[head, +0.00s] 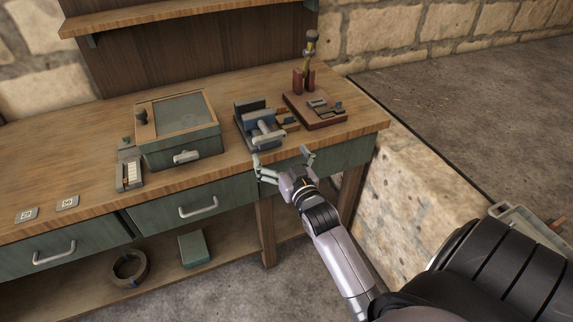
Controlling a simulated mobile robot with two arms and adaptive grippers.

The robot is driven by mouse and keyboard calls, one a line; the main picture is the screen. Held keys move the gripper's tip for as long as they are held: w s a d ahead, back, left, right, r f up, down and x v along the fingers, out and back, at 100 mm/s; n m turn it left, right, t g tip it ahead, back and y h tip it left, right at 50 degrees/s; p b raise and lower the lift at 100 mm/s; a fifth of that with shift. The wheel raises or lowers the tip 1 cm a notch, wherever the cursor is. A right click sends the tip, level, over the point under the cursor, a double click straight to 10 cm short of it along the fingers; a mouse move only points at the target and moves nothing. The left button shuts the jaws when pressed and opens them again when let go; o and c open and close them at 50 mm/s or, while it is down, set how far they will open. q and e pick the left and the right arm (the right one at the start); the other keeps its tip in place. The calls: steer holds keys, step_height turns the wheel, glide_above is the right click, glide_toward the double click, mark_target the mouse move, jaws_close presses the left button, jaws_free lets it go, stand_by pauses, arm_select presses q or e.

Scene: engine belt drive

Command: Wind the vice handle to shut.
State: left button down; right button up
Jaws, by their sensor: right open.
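The vice (254,119) stands near the front edge of the wooden bench, right of the middle. It has a dark blue-grey body, and its lighter grey screw and handle (267,136) face the front. How far apart its jaws are is hard to tell at this size. My right gripper (281,158) is just in front of the bench edge, below the vice handle. Its two fingers are spread wide with nothing between them, and it appears apart from the handle. My left gripper is not in view.
A green box with a glazed lid (181,115) stands left of the vice. A reddish-brown board (315,110) with an upright tool stands to its right. Drawer handles (198,207) stick out from the bench (90,165) front. A ring (130,268) and a green box (194,248) lie on the lower shelf.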

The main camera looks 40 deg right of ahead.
steer(key=v, duration=0.5)
stand_by(0.6)
steer(key=s+a+f+n+g+y, duration=0.1)
steer(key=s+a+f+g, duration=0.2)
steer(key=f, duration=0.9)
steer(key=s+a+f+n+g+y, duration=0.1)
steer(key=s+a+f+g+y, duration=0.15)
steer(key=f, duration=0.85)
steer(key=s+a+f+g, duration=0.2)
steer(key=s+a+f, duration=0.15)
steer(key=f, duration=0.85)
steer(key=s+a+f+n+g, duration=0.1)
steer(key=s+f+g, duration=0.1)
steer(key=s+f, duration=0.4)
steer(key=s+f+n+g, duration=0.1)
steer(key=s+f+g, duration=0.2)
steer(key=s+f, duration=0.4)
steer(key=s+a+f+n+g, duration=0.1)
steer(key=s+f+g, duration=0.2)
steer(key=s, duration=1.5)
step_height(320, 180, down, 4)
steer(key=shift+s+a+r+y, duration=0.1)
steer(key=shift+s+a+y, duration=0.2)
steer(key=shift+y, duration=0.15)
steer(key=shift+g, duration=0.25)
